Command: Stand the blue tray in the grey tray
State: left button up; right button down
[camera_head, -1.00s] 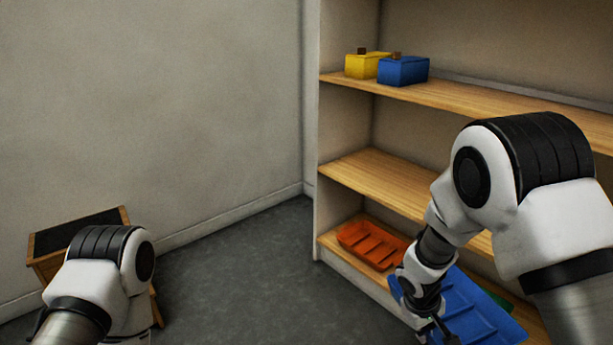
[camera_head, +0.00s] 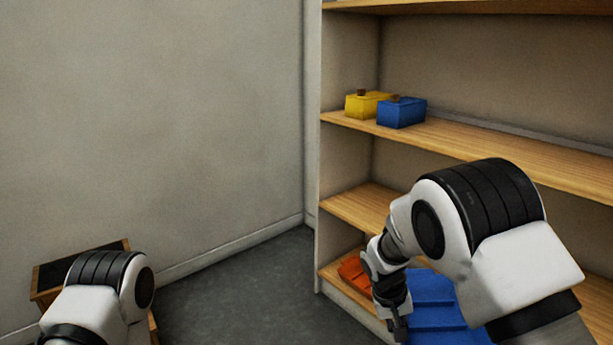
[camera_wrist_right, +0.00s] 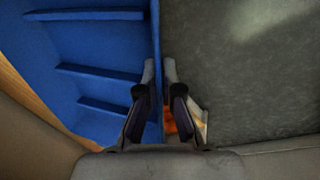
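The blue tray (camera_head: 436,300), with raised ribs across it, is at the bottom right of the head view, at the lowest shelf level. It also fills the left of the right wrist view (camera_wrist_right: 98,48). My right gripper (camera_head: 399,328) is at its left edge. In the right wrist view the fingers (camera_wrist_right: 159,72) are on either side of the tray's rim wall, closed on it. My left arm shows at the lower left of the head view, but its gripper is out of the picture. I see no grey tray.
An orange tray (camera_head: 353,272) lies on the lowest shelf (camera_head: 334,276), partly hidden by my right arm. A yellow box (camera_head: 362,107) and a blue box (camera_head: 400,113) stand on an upper shelf. A wooden stand with a dark top (camera_head: 80,263) is at the left. The floor (camera_head: 245,290) between is clear.

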jog(key=s+r+p, duration=0.1)
jog(key=r+p, duration=1.1)
jog(key=r, duration=0.2)
jog(key=s+r+p, duration=0.2)
jog(key=r+p, duration=1)
jog(key=r, duration=0.2)
jog(key=shift+s, duration=0.3)
